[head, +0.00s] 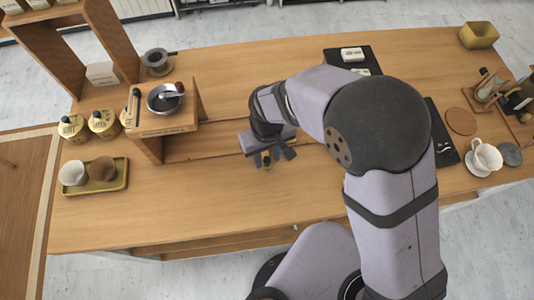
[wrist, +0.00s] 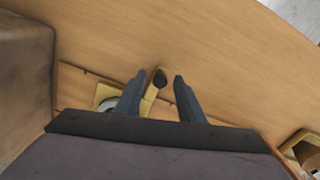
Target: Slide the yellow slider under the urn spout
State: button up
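The yellow slider (wrist: 150,101) shows between my fingers in the wrist view, as a narrow yellow piece with a dark knob at its end. A yellow plate-like part with a pale round item on it (wrist: 107,101) shows beside the left finger, partly hidden. In the head view only a small yellow bit (head: 266,163) shows under my gripper (head: 272,156). My gripper (wrist: 157,78) is open and pointed down, its fingers on either side of the slider with gaps visible. Whether they touch it cannot be told. I cannot make out the urn spout.
Rail-like lines (head: 215,153) run along the counter left of my gripper. A wooden stand (head: 158,125) with a metal bowl (head: 165,98) is at their left end. A yellow tray with two cups (head: 122,181) lies further left. The front counter (head: 220,210) is clear.

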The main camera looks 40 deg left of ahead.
jog(key=shift+f, duration=0.1)
jog(key=shift+c, duration=0.3)
grip_shut()
jog(key=w+d, duration=0.6)
jog(key=shift+w+d, duration=0.15)
jog(key=shift+w, duration=0.05)
jog(key=shift+o, duration=0.3)
grip_release()
jog(key=shift+w+d, duration=0.1)
